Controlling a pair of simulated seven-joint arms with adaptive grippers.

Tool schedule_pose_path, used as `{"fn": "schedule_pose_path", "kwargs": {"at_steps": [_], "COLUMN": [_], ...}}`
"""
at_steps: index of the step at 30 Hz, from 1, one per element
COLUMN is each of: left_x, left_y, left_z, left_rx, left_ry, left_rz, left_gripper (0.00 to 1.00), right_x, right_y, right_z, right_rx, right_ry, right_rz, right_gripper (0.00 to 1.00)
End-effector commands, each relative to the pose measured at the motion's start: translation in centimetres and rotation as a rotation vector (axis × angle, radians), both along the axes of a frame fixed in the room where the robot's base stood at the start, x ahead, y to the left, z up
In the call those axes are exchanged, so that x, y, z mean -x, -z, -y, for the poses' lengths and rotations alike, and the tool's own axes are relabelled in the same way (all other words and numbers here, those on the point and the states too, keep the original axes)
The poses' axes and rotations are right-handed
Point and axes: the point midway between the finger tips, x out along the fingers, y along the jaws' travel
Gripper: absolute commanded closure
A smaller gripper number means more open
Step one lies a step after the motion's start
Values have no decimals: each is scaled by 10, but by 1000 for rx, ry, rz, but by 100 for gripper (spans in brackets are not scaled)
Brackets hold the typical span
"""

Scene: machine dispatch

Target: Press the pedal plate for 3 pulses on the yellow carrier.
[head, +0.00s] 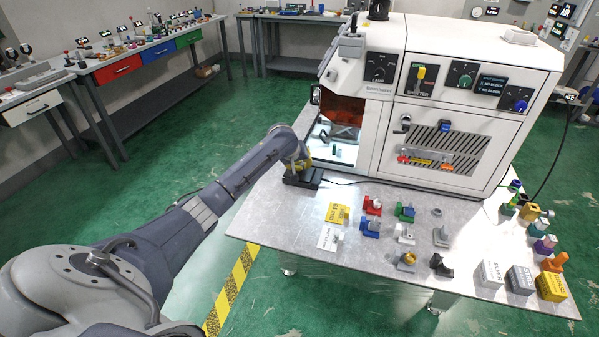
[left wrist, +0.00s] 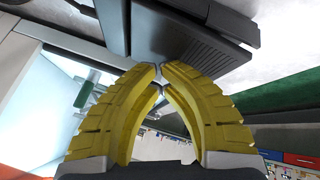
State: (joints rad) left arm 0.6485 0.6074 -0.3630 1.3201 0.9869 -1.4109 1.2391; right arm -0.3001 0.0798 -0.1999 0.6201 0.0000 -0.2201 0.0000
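The black pedal (head: 302,179) lies at the left edge of the metal table, in front of the machine's open chamber. Its ribbed plate (left wrist: 200,52) shows upside down at the top of the left wrist view. My left gripper (head: 299,163) is just over the pedal in the head view. In the left wrist view its yellow fingers (left wrist: 161,76) meet at the tips, with nothing between them, close to the plate's edge; I cannot tell whether they touch it. My right gripper is not in view.
The white machine (head: 460,70) stands behind the pedal, with knobs and small displays. Its lit chamber (head: 340,120) holds a dark fixture and a small green part. Several coloured blocks and labelled boxes (head: 520,279) cover the table's front and right. A cable runs from the pedal.

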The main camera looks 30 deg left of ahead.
Motion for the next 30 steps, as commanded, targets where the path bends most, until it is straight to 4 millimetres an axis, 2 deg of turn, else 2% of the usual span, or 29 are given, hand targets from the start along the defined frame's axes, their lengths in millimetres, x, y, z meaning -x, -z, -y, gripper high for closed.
{"fn": "schedule_pose_path", "kwargs": {"at_steps": [30], "left_x": [2], "left_y": [10], "left_z": [1], "left_rx": [1], "left_ry": [2], "left_rz": [-6], "left_gripper": [100], "right_x": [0], "right_y": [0], "right_z": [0], "right_rx": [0], "right_ry": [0], "right_rz": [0], "right_gripper": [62]}}
